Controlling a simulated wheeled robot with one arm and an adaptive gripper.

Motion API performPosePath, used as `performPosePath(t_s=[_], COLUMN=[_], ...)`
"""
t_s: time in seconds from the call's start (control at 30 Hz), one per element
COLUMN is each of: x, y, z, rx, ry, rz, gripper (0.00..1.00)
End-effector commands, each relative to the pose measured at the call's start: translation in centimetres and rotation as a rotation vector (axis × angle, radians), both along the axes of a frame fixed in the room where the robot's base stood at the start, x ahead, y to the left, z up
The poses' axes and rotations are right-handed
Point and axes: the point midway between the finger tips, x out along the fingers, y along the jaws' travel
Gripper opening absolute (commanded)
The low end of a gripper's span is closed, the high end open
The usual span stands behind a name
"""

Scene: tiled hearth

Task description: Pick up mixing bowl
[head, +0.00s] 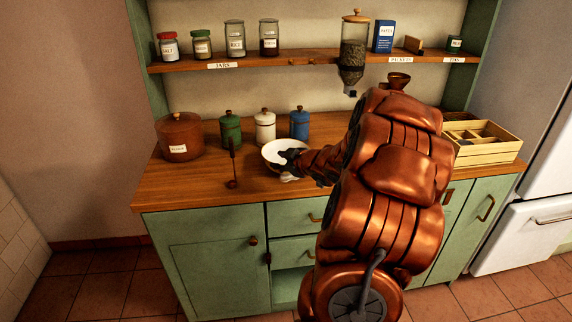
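A white mixing bowl (272,151) stands on the wooden counter (193,185), in front of the white and blue canisters. My gripper (287,158) is dark and is at the right part of the bowl, over or at its rim. My copper-coloured arm reaches in from the lower right and hides the counter to the right of the bowl. The fingers are small and dark here, so I cannot tell whether they are open or shut, or whether they touch the bowl.
A dark ladle (232,168) is left of the bowl. Green (230,128), white (265,125) and blue (299,123) canisters stand behind it. A brown lidded crock (180,137) is at the left, a wooden divided box (488,142) at the right. A shelf (300,59) with jars runs above.

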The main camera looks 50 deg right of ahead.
Motion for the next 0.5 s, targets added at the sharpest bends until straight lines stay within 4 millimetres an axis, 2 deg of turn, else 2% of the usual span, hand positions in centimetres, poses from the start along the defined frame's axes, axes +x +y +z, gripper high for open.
performPosePath(t_s=[0.03,0.23,0.5], x=[-0.4,-1.0,0.6], y=[-0.6,-0.7,-0.7], z=[-0.6,-0.7,-1.4], rx=[0.008,0.016,0.02], ry=[-0.021,-0.086,-0.092], rz=[0.016,0.075,0.084], gripper=[0.34,0.34,0.34])
